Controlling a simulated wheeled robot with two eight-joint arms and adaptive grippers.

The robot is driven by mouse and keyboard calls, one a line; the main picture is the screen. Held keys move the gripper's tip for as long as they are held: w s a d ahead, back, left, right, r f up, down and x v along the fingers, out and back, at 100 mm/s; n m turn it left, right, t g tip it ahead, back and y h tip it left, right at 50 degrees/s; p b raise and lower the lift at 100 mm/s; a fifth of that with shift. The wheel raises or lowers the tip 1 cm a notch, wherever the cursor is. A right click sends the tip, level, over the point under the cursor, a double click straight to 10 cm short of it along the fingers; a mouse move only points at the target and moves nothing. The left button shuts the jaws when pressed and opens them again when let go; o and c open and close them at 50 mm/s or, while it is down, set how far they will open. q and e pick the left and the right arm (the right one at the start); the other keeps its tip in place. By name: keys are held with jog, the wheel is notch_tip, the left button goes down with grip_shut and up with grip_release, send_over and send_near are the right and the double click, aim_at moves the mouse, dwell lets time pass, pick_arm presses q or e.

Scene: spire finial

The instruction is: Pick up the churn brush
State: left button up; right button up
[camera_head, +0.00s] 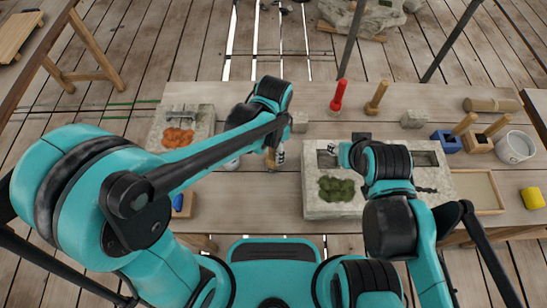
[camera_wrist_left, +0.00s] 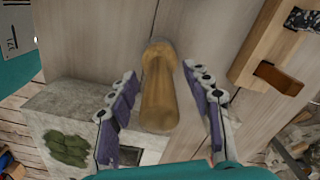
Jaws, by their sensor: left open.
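A round wooden handle (camera_wrist_left: 160,90), which looks like the churn brush, stands out between the fingers of my left gripper (camera_wrist_left: 160,80) in the left wrist view. The fingers are open on either side, with a gap showing on both sides. In the head view, my left gripper (camera_head: 275,155) is low over the table's middle, and the tan handle shows only in part beside it. Any bristles are hidden. My right gripper (camera_head: 335,150) is over the stone block with green lumps; my arm covers much of it, so its jaws are unclear.
The stone block (camera_head: 312,207) holds green lumps (camera_head: 337,188); another with orange lumps (camera_head: 178,137) is at left. A red tool (camera_head: 337,95) and a wooden-handled tool (camera_head: 377,97) stand behind. A white bucket (camera_head: 515,147) and yellow sponge (camera_head: 532,198) are at right.

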pick_arm(q)
jog(key=shift+r, duration=0.1)
grip_shut()
pick_arm(e)
jog(key=shift+r, duration=0.1)
